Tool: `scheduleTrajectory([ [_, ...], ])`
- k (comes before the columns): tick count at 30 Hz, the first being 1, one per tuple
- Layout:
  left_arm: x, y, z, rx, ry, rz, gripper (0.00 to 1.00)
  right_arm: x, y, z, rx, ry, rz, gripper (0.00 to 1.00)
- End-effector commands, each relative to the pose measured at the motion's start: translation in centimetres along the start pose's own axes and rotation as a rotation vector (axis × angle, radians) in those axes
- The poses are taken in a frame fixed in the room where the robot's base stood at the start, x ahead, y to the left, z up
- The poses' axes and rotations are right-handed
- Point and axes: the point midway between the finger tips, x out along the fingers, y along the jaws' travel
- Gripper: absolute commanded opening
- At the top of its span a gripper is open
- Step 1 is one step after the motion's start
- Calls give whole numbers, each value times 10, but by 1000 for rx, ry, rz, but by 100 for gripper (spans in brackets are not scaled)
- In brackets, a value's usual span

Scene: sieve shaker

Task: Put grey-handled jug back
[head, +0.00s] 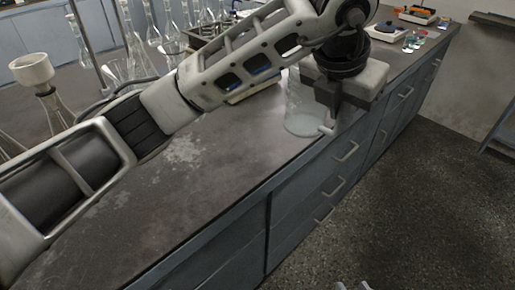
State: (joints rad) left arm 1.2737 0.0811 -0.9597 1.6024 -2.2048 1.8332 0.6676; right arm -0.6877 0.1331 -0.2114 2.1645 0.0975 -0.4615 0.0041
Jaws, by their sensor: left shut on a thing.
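A clear glass jug (302,118) stands at the front edge of the dark bench top, partly hidden behind my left gripper and arm. A small part of its grey handle (328,130) shows at its right side. My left gripper (334,112) points down at the handle side and is shut on the jug; the fingertips are mostly hidden. Whether the jug's base touches the bench is hard to tell. Of my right gripper (352,286), only the two fingertips show at the bottom edge, apart and empty, over the floor.
The bench top (190,190) is bare at the front left. Several glass flasks and a white funnel (32,70) stand at the back left. A device with an orange item (418,12) and small dishes sit at the far right end. Drawers (345,150) line the bench front.

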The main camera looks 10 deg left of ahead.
Motion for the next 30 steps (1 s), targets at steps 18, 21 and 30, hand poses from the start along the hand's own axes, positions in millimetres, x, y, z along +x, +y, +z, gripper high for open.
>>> scheduleTrajectory([
  [18, 34, 74, -3, -146, 5, 60, 0, -5, -2, -2, -6, -8, 1, 36],
  [21, 51, 92, -9, -143, 6, 58, 0, -5, -1, 0, -10, -15, 2, 36],
  [30, 84, 120, -20, -139, 1, 57, 0, -2, 0, -2, -17, -14, 5, 36],
])
